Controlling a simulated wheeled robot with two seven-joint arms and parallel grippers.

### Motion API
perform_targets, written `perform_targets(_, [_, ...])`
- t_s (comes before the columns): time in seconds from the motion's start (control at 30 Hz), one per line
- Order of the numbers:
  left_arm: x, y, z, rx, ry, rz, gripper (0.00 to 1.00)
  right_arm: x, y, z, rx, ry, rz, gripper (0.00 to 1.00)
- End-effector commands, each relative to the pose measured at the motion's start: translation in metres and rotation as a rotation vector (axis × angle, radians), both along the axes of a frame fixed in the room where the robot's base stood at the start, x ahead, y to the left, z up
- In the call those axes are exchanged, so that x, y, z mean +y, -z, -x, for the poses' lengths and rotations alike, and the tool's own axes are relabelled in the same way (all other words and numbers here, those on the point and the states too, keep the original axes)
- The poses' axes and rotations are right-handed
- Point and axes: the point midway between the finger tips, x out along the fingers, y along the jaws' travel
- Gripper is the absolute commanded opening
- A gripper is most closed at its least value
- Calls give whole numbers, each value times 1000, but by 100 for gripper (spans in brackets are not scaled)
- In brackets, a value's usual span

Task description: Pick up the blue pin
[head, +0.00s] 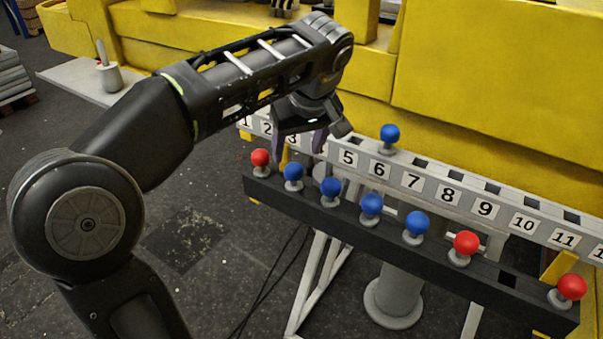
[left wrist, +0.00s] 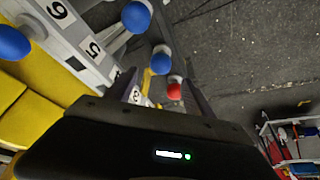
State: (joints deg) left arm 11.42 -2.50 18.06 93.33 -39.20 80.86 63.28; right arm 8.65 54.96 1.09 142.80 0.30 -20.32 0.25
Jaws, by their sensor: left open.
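Several blue pins with round heads and grey bases are in the head view. Four stand in the black front rail: the leftmost blue pin (head: 293,173), a second (head: 330,188), a third (head: 371,206) and a fourth (head: 416,224). Another blue pin (head: 389,136) stands in the numbered grey rail (head: 395,178) near 6. My left gripper (head: 298,147) is open and empty over the low-numbered end, above and behind the leftmost pins. In the left wrist view, a blue pin (left wrist: 161,62) and a red pin (left wrist: 174,90) appear between or beyond the open fingers (left wrist: 160,80).
Red pins stand at the black rail's left end (head: 260,159), toward its right (head: 466,243) and at its right end (head: 571,287). Large yellow structures (head: 490,70) rise behind the rails. A grey pedestal (head: 393,300) stands below. Dark floor (head: 215,240) lies left, with a cable.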

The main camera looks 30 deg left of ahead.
Motion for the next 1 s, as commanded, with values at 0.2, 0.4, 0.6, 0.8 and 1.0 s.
perform_targets(0.2, [0,3,-1,1,1,1,62,0,2,0,1,0,0,36])
perform_targets(0.4, [6,24,-5,3,1,1,62,1,14,-1,-4,-1,-3,36])
perform_targets(0.6, [8,25,-6,0,2,1,62,1,13,-2,-6,-2,-4,36])
perform_targets(0.8, [8,27,-6,2,2,1,62,1,12,-2,-6,-1,-4,36])
perform_targets(1.0, [14,48,-11,6,0,1,62,0,4,-1,-3,-1,-3,36])
